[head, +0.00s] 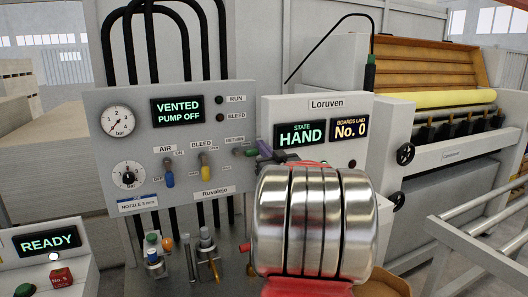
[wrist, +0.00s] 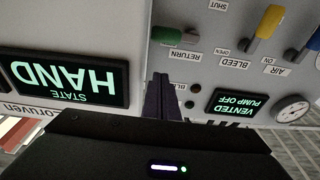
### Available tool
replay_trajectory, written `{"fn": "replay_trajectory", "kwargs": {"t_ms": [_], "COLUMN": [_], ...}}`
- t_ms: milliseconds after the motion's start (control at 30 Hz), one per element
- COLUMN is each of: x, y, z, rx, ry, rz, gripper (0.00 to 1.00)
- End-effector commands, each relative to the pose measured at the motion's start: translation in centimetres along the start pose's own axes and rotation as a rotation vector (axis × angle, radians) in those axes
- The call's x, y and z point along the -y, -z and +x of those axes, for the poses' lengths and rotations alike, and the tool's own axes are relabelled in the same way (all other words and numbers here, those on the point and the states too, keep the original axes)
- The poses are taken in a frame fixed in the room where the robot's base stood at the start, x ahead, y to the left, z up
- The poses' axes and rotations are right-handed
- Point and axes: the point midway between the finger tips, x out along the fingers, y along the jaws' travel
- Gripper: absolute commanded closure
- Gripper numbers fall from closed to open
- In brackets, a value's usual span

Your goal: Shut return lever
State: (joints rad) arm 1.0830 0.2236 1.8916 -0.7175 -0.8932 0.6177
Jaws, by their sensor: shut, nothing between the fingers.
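A SHUT label is near the top edge there. My gripper (head: 264,148) is shut and empty, its dark fingers close to the green handle. In the wrist view the fingertips (wrist: 160,76) are just below the handle; I cannot tell whether they touch it. My arm hides part of the panel's right side.
A blue air lever (head: 169,178) and a yellow bleed lever (head: 203,158) sit left of the return lever. The HAND screen (head: 299,136) stands close on the right. A READY box (head: 48,242) is at lower left.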

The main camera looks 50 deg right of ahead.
Motion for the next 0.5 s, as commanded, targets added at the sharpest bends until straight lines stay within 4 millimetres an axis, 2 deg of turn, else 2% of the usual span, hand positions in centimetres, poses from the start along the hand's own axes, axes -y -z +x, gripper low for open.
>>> {"fn": "replay_trajectory", "kwargs": {"t_ms": [200,500], "x": [0.0,0.0], "y": [0.0,0.0], "z": [3.3,6.4], "rx": [-0.001,0.000], "ry": [0.001,0.000], "rz": [0.001,0.001], "gripper": [1.00,1.00]}}
